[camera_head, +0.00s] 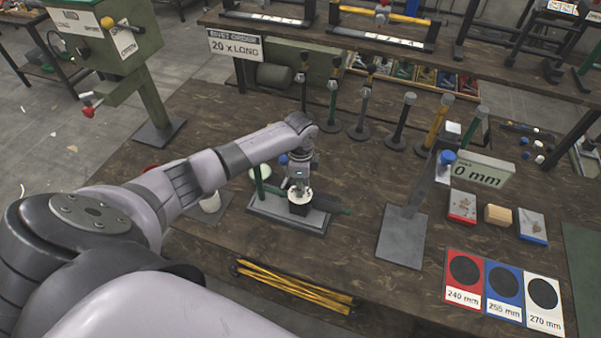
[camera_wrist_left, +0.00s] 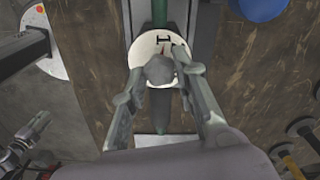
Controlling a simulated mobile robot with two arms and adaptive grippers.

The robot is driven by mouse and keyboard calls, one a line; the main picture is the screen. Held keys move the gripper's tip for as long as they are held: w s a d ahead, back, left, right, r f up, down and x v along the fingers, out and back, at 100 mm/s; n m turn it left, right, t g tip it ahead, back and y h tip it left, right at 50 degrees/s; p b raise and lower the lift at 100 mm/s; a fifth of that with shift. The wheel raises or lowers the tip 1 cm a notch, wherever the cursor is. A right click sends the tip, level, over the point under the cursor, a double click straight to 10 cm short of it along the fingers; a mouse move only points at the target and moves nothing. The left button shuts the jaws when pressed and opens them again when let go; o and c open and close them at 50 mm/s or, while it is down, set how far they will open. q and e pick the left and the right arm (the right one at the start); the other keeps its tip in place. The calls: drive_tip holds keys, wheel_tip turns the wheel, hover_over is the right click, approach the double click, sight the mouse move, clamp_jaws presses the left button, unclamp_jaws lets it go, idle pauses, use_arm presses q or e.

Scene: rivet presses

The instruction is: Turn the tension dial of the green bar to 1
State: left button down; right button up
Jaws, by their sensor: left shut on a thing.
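The green bar (camera_head: 330,209) lies across a grey base plate (camera_head: 262,207) on the workbench. It also shows in the left wrist view (camera_wrist_left: 160,14), above the dial. The white round tension dial (camera_wrist_left: 147,46) has a grey knob (camera_wrist_left: 160,72) at its middle. A dark 1-like mark shows on the dial face, with a small red mark between it and the knob. My left gripper (camera_head: 299,184) is over the dial from above; in the wrist view its fingers (camera_wrist_left: 161,70) are shut on the knob. The fingers hide part of the dial face. My right gripper is not in view.
Several upright rods (camera_head: 402,122) stand behind. A grey stand with a blue knob (camera_head: 447,157) is to the right. Yellow rods (camera_head: 295,287) lie near the front edge. Cards marked 240, 255 and 270 mm (camera_head: 503,285) lie front right. A green press (camera_head: 105,35) stands back left.

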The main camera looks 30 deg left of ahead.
use_arm(q)
drive_tip(key=shift+n, duration=0.3)
drive_tip(key=c, duration=1.3)
unclamp_jaws()
wheel_tip(320, 180, up, 12)
drive_tip(key=shift+r, duration=0.1)
